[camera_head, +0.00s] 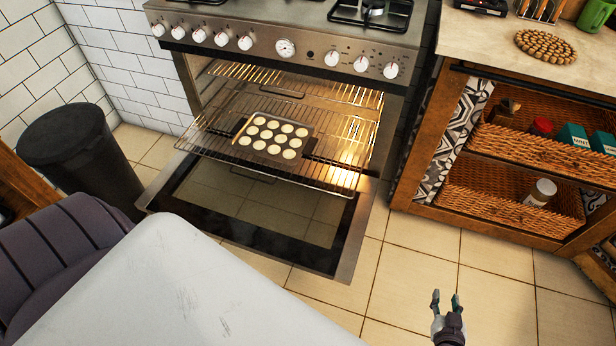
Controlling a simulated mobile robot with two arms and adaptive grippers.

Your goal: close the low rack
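The oven (290,60) stands open with its door (250,215) folded down. A wire rack (210,143) sticks out of the oven over the door. It is the lower of two racks that I can make out and carries a baking tray (240,132) with several pale round pieces. Another rack (335,90) lies higher inside the oven. My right gripper (446,299) is open and empty at the bottom right, above the floor and well apart from the rack. My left gripper is not in view.
A pale, scuffed table-like surface (180,290) fills the lower left, beside a purple ribbed seat (60,250). A dark bin (75,150) stands left of the oven. A wooden shelf unit (425,130) with wicker baskets (500,205) stands right. Tiled floor (410,270) before the oven's right side is clear.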

